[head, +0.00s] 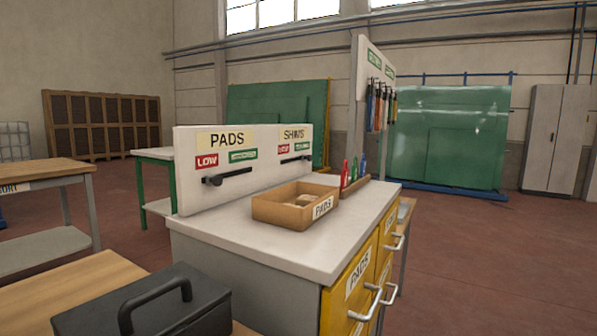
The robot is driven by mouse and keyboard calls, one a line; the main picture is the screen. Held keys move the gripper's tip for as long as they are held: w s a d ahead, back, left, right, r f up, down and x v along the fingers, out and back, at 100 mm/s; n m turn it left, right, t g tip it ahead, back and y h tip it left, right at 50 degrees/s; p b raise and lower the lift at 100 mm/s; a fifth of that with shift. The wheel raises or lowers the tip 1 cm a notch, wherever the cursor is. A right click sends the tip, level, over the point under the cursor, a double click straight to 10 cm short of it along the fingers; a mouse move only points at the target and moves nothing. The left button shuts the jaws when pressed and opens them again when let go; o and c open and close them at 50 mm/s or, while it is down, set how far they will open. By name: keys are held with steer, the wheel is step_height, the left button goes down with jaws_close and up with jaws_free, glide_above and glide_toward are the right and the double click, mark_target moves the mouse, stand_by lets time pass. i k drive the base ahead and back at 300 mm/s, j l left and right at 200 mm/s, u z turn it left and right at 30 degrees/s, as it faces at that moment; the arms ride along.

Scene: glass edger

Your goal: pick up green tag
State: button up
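A small green upright piece (363,164), which may be the green tag, stands in a narrow wooden holder (352,186) on the white-topped cabinet. A blue piece (355,168) and a red piece (346,174) stand beside it in the same holder. The pieces are small and their exact shape is hard to tell. Green labels also show on the white board, one under PADS (243,155) and one under SHIMS (302,147). My gripper is not in view.
An open cardboard-coloured PADS box (280,212) sits left of the holder. The board (190,170) carries black pegs. Yellow drawers (349,290) with handles face right. A black case (150,306) with a raised handle lies on the wooden bench at front left. The cabinet top's front is clear.

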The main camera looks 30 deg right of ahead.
mark_target(354, 168)
steer(key=i+l+u, duration=0.3)
steer(key=l, duration=0.35)
steer(key=l+u, duration=0.35)
steer(key=l, duration=0.3)
steer(key=l+u, duration=0.3)
steer(key=l, duration=0.45)
steer(key=l+u, duration=0.15)
steer(key=l, duration=2.85)
steer(key=k, duration=0.05)
